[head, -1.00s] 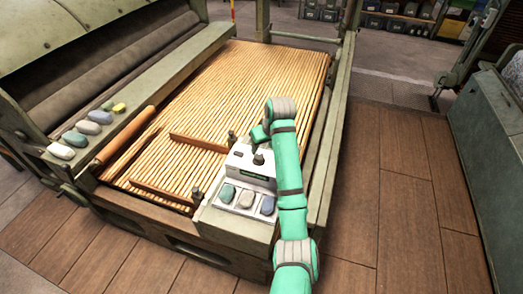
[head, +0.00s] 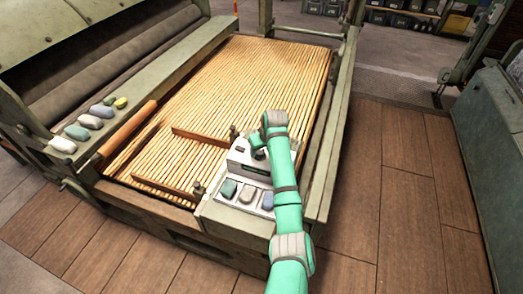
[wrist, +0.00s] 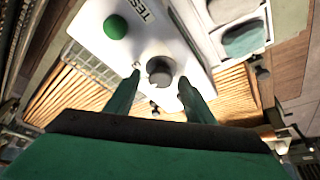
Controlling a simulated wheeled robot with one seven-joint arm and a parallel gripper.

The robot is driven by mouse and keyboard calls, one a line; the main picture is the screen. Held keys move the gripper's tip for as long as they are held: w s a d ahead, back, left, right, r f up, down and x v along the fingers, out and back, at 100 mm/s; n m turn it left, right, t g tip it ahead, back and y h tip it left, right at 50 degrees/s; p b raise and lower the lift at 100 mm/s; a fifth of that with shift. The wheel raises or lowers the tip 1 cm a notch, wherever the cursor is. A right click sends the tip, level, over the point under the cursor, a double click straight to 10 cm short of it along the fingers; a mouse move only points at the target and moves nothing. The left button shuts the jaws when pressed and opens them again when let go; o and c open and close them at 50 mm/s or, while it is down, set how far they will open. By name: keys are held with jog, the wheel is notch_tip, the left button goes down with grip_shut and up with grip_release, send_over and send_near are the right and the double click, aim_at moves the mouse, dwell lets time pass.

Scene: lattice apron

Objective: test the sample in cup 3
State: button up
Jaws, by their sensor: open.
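The white tester (head: 240,165) stands on the near right corner of the slatted bed. In the wrist view the tester (wrist: 150,15) shows a "TEST" label, a round green button (wrist: 115,26) and a grey round knob (wrist: 160,72). My gripper (wrist: 160,80) is open and empty, its fingers on either side of the knob; I cannot tell whether they touch it. In front of the tester, a pale tray (head: 212,208) holds a teal sample (head: 228,188), a grey one (head: 246,191) and a blue one (head: 267,200). I cannot read cup numbers.
Brown bars (head: 200,138) cross the slatted bed (head: 240,80). A frame rail (head: 335,130) runs along the right side. The wooden floor to the right is clear.

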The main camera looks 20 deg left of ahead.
jog(key=c, duration=1.1)
jog(key=shift+o, duration=0.2)
jog(key=shift+s+a+m+t, duration=0.2)
jog(key=shift+m+t, duration=0.1)
jog(key=shift+m, duration=0.5)
jog(key=m+h, duration=0.1)
jog(key=m, duration=0.3)
jog(key=shift+a+h, duration=0.15)
jog(key=shift+h, duration=0.25)
jog(key=shift+m+t+h, duration=0.3)
jog(key=shift+m+h, duration=0.4)
jog(key=shift+m, duration=1)
